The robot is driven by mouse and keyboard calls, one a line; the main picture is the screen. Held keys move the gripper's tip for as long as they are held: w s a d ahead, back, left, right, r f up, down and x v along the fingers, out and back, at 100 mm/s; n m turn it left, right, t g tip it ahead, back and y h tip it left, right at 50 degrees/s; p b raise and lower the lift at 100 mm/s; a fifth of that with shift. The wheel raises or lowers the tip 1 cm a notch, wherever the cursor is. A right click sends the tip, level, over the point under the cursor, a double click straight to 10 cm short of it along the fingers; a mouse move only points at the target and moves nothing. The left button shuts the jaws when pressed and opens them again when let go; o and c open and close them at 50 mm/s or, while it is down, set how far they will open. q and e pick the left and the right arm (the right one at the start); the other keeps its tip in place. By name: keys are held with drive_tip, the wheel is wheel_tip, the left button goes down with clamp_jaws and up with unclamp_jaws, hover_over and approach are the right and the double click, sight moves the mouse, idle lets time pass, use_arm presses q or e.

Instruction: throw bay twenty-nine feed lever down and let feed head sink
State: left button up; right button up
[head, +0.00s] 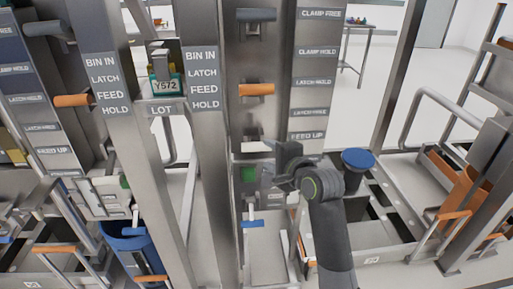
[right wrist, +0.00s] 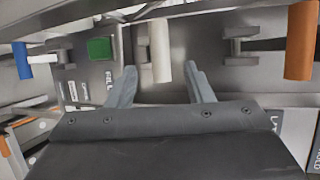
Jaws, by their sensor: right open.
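A pale lever (right wrist: 160,52), likely the feed lever, sticks out between the fingers of my right gripper (right wrist: 160,80) in the right wrist view. The fingers are apart, one on each side of it, and I see no clear contact. In the head view my right gripper (head: 280,160) is at the bay's steel column beside the "FEED UP" label (head: 307,136) and hides most of this lever. An orange lever (head: 256,89) and a grey lever (head: 256,15) are above it; a blue lever (head: 252,223) is below. No bay number is readable. My left gripper is out of view.
A green square (right wrist: 100,50) is on the panel beside the pale lever. Another bay with an orange lever (head: 72,100) and a blue bin (head: 130,245) stands at left. A blue round cap (head: 358,158) and metal frame rails are right of my right arm.

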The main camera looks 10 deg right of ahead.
sight(259, 148)
drive_tip(key=x, duration=0.8)
clamp_jaws()
